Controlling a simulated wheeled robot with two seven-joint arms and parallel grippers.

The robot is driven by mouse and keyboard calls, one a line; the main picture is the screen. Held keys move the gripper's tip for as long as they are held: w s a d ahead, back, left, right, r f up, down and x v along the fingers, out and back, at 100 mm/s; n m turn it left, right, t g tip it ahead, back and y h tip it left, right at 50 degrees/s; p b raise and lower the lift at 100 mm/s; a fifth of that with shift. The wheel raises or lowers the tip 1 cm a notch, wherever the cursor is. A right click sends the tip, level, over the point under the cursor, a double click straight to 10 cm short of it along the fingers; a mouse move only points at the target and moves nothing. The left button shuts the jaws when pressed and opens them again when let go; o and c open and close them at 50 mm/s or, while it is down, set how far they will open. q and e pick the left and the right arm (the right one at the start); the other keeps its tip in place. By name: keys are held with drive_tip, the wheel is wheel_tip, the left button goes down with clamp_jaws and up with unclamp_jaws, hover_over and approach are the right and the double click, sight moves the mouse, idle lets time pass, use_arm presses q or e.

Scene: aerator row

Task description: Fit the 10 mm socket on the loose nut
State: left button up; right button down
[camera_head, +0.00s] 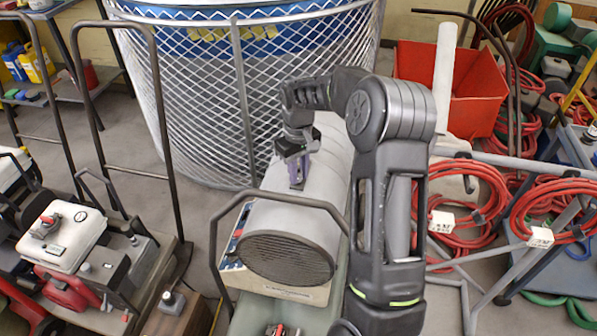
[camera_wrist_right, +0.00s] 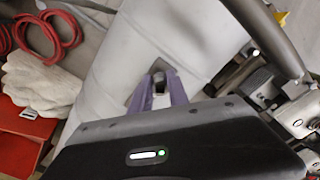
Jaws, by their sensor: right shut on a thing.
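My right gripper (camera_head: 297,174) reaches down to the top of a grey cylindrical heater-like body (camera_head: 262,212). In the right wrist view its purple fingers (camera_wrist_right: 161,92) are shut on a small dark grey piece (camera_wrist_right: 159,86), which could be the socket, though I cannot tell its size. A darker grey patch shows around the fingertips against the pale cylinder. Whether the piece touches the cylinder is unclear. I cannot make out the loose nut in either view. My left gripper is not in view.
A dark tube handle (camera_head: 215,240) curves around the cylinder's front. A wire-mesh cage (camera_head: 200,90) stands close behind. Red hoses (camera_head: 470,190) hang on a grey frame at the right, near a red bin (camera_head: 480,85). Small engines (camera_head: 70,235) crowd the left. Pale gloves (camera_wrist_right: 40,82) lie beside the cylinder.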

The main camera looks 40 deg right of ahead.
drive_tip(key=shift+w+f, duration=0.1)
drive_tip(key=shift+f, duration=0.15)
idle(0.4)
drive_tip(key=c, duration=1.2)
unclamp_jaws()
drive_tip(key=shift+r, duration=0.1)
wheel_tip(320, 180, up, 7)
drive_tip(key=p, duration=0.4)
drive_tip(key=shift+p, duration=0.35)
